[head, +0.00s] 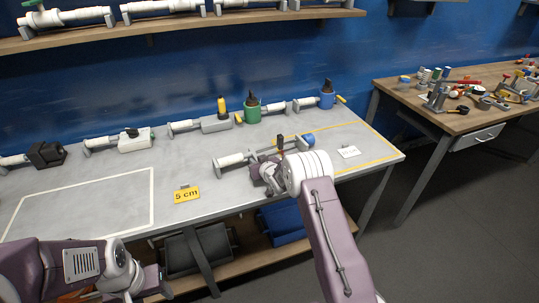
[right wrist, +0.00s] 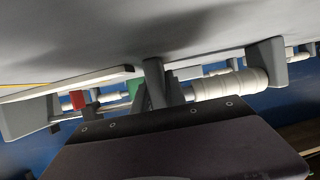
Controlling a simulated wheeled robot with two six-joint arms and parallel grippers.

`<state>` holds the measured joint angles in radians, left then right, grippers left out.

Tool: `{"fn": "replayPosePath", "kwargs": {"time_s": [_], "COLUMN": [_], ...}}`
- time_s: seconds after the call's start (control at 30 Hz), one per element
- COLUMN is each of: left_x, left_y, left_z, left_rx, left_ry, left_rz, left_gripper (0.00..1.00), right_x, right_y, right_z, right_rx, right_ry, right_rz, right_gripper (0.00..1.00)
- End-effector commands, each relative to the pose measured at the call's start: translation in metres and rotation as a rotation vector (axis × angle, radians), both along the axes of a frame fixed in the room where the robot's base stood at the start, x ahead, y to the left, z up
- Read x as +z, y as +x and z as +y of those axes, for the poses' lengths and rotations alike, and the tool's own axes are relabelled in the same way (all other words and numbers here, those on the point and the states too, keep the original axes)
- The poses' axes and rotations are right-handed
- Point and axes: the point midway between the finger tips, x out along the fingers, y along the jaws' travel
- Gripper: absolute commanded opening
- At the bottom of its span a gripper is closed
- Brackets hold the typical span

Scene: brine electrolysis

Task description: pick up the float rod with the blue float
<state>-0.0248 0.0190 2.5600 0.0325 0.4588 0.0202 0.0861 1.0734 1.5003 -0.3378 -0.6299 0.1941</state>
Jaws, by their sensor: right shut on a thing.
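The float rod with the blue float (head: 308,140) lies near the front right part of the grey table, with a white cylinder and grey stands to its left. My right gripper (head: 268,174) is at the rod's near side, between the white cylinder and the blue float, and is shut on it. The contact is partly hidden by the gripper and wrist. In the right wrist view, a white cylinder (right wrist: 230,85) and grey stands show beyond the gripper (right wrist: 155,95). My left gripper (head: 140,284) is low at the left, off the table; its jaws are unclear.
Similar devices, including a green one (head: 251,110) and a blue one (head: 327,99), line the table's back. The white-outlined area (head: 85,205) is clear.

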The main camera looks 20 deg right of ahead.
Motion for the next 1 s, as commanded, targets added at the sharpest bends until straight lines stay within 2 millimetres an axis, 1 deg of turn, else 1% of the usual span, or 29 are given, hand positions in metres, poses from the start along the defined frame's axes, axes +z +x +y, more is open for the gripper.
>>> {"fn": "replayPosePath", "kwargs": {"time_s": [0.27, 0.57, 0.67, 0.77, 0.83, 1.0], "left_x": [0.000, 0.000, 0.001, 0.003, 0.004, 0.009], "left_y": [0.000, 0.000, 0.000, 0.000, 0.000, 0.000], "left_z": [0.000, 0.000, 0.000, 0.000, 0.000, 0.000], "left_rx": [0.000, 0.000, 0.000, 0.000, 0.000, 0.000], "left_ry": [0.000, 0.000, 0.000, 0.000, 0.000, 0.000], "left_rz": [0.000, 0.000, 0.000, 0.000, 0.000, 0.000], "left_gripper": [0.56, 0.56, 0.56, 0.56, 0.56, 0.56], "right_x": [-0.001, 0.004, 0.014, 0.031, 0.046, 0.068], "right_y": [0.000, 0.000, 0.001, 0.001, 0.001, -0.017], "right_z": [0.000, 0.000, 0.000, 0.000, 0.000, -0.039], "right_rx": [0.000, 0.000, 0.001, 0.001, 0.000, -0.006], "right_ry": [0.000, -0.001, -0.001, -0.001, -0.001, -0.002], "right_rz": [0.002, -0.001, -0.004, -0.005, -0.007, -0.004], "right_gripper": [0.00, 0.00, 0.00, 0.00, 0.00, 0.00]}}
